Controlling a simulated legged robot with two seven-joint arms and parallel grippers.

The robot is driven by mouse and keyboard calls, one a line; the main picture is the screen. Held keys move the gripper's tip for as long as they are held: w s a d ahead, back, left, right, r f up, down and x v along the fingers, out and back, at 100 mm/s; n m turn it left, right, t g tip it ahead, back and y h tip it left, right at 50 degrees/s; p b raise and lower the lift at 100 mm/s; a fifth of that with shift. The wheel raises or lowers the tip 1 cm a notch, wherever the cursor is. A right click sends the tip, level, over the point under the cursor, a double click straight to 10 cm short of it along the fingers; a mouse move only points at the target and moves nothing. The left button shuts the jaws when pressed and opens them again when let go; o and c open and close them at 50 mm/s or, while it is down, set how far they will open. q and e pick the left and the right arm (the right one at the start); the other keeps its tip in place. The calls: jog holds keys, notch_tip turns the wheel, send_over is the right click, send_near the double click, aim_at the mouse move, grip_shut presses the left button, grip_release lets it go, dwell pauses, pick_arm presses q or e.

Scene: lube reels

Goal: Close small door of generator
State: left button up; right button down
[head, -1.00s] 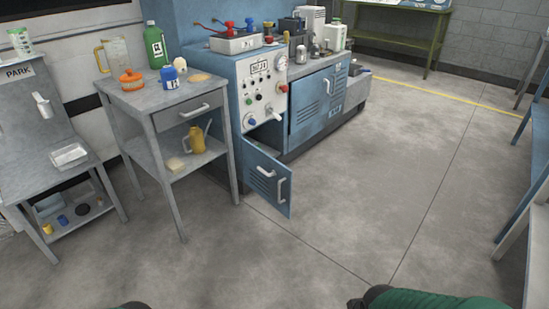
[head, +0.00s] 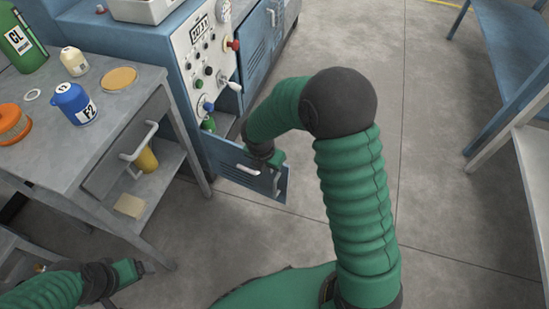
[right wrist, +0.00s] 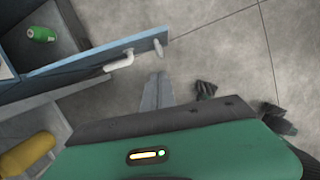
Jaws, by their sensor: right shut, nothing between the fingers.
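The generator's small door (head: 225,163) is a blue panel with pale handles, swung open below the control panel. It also shows edge-on from above in the right wrist view (right wrist: 75,77), with a pale handle (right wrist: 120,63) on its face. My right gripper (head: 274,162) is beside the door's free end, on its handle side. In the right wrist view its fingers (right wrist: 158,80) are together and empty, near the handle with a small gap seen. In the head view the arm hides part of the door area. My left gripper (head: 138,268) is low at the left; its jaws are unclear.
The generator's control panel (head: 207,62) rises above the opening, and a green can (right wrist: 42,34) sits inside. A grey side table (head: 100,125) with bottles stands close at the left. A blue bench (head: 505,60) is at the right. The floor between is clear.

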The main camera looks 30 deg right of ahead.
jog(key=w+d+f+b, duration=0.1)
jog(key=f+b, duration=0.1)
jog(key=f, duration=0.1)
jog(key=w+d+f+b, duration=0.1)
jog(key=d+f+b, duration=0.1)
jog(key=f+b, duration=0.1)
jog(key=w+d+f+b, duration=0.1)
jog(key=f+b, duration=0.1)
jog(key=f, duration=0.2)
jog(key=shift+d, duration=0.4)
jog(key=shift+w+d+r+n+b, duration=0.1)
jog(key=shift+w+d+n+b, duration=0.1)
jog(key=shift+d+n+b, duration=0.15)
jog(key=shift+d+r, duration=0.1)
